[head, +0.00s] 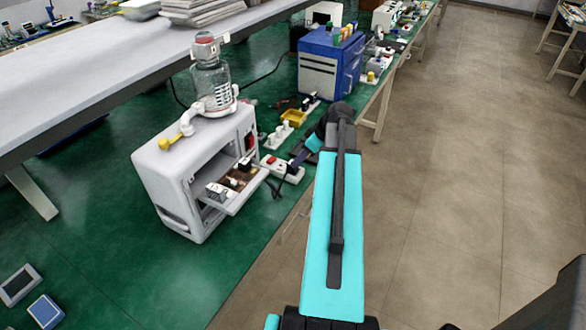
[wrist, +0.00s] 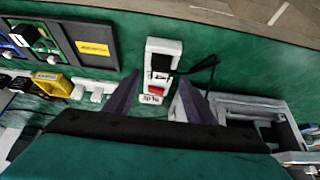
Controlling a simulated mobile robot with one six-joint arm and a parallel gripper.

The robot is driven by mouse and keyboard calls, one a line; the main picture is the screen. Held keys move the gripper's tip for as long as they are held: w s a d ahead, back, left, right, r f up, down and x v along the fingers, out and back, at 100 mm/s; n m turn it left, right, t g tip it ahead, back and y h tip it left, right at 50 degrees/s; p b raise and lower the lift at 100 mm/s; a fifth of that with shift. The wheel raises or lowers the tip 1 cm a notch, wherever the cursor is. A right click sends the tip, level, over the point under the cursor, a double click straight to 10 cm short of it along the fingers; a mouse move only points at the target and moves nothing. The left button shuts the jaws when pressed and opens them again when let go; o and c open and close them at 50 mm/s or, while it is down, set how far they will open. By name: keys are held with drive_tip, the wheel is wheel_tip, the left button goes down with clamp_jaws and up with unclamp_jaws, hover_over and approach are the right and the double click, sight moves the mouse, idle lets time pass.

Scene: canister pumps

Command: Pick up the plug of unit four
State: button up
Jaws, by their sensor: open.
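A white socket block (head: 270,170) with a red switch lies on the green surface beside a white canister pump unit (head: 190,150). The block shows upright in the wrist view (wrist: 150,46), with a black plug (wrist: 163,62) in it and a black cable running right from the plug. A small label sits at the block's near end; I cannot read a unit number on it. My gripper (wrist: 159,78) is open, with its dark fingers on either side of the block's near part. In the head view my gripper (head: 299,160) is over the block, partly hidden by my arm.
The pump unit's front drawer (head: 238,190) stands open close to the block. A yellow tray (head: 293,118), more white blocks and a blue unit (head: 328,62) lie farther back. A shelf edge (head: 100,95) overhangs at left.

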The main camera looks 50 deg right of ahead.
drive_tip(key=shift+f, duration=0.1)
idle(0.3)
drive_tip(key=shift+p+x, duration=0.95)
drive_tip(key=shift+x, duration=1.6)
drive_tip(key=shift+a, duration=0.1)
drive_tip(key=c, duration=1.2)
drive_tip(key=shift+o, duration=0.2)
drive_tip(key=shift+r, duration=0.2)
